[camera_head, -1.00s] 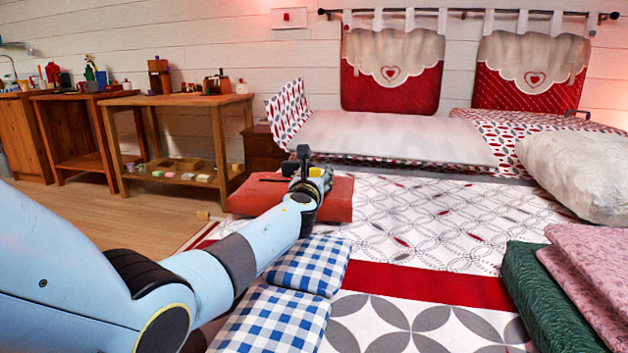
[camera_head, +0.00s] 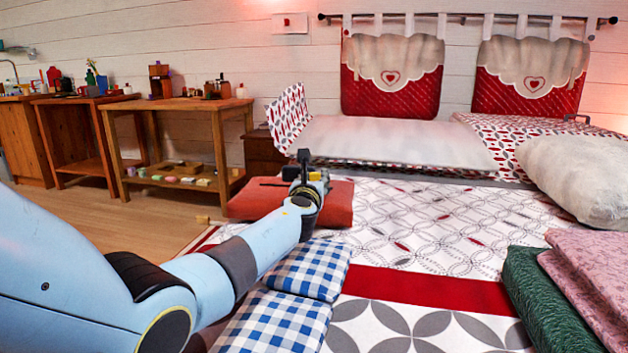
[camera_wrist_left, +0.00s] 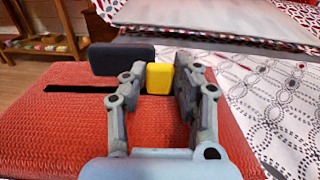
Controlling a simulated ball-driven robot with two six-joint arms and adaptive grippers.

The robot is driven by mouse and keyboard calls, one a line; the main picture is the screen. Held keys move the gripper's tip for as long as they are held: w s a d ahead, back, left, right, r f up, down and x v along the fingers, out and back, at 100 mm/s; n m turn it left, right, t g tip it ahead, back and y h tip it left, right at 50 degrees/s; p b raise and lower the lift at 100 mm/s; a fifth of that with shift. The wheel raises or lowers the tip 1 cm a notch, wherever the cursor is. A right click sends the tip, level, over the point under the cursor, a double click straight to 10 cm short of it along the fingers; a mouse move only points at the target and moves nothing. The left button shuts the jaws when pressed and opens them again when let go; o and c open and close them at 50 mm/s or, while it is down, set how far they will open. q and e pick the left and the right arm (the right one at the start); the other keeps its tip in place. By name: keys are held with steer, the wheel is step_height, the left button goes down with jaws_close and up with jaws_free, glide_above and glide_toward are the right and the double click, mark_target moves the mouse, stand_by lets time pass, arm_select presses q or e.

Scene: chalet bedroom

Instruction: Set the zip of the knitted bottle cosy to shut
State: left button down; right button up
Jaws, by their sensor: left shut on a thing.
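The knitted bottle cosy (camera_head: 339,203) is a red, ribbed, cushion-like block lying on the bed. It fills the lower part of the left wrist view (camera_wrist_left: 50,130). A dark slot, seemingly the zip's opening (camera_wrist_left: 80,88), runs across its top, from the left towards my gripper. A yellow block, seemingly the zip pull (camera_wrist_left: 159,78), sits between my left fingers. My left gripper (camera_head: 308,172) is over the top of the cosy, shut on the yellow pull. A dark block (camera_wrist_left: 121,59) stands just left of the pull. The fingers hide part of the slot's right end. My right gripper is out of view.
Blue checked cushions (camera_head: 310,268) lie in front of the cosy, under my left arm. Folded green (camera_head: 545,300) and pink (camera_head: 590,270) textiles and a white pillow (camera_head: 572,175) are on the right. The patterned bedspread (camera_head: 430,220) between is clear.

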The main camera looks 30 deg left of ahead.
mark_target(261, 188)
arm_select(q)
steer(key=s+a, duration=0.1)
steer(key=a, duration=0.2)
steer(key=s+a, duration=0.1)
steer(key=a, duration=0.1)
steer(key=s+a, duration=0.1)
steer(key=a, duration=0.2)
steer(key=shift+s+a+f, duration=0.15)
steer(key=shift+a, duration=0.2)
steer(key=a, duration=0.1)
steer(key=s+a, duration=0.1)
steer(key=a, duration=0.2)
steer(key=shift+s, duration=0.25)
steer(key=shift+a, duration=0.15)
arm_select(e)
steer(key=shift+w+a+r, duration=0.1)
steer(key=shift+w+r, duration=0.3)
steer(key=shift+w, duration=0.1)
arm_select(q)
steer(key=c, duration=1)
jaws_free()
steer(key=shift+s+a, duration=0.1)
steer(key=shift+a, duration=0.05)
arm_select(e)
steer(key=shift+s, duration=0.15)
arm_select(q)
steer(key=v, duration=1.2)
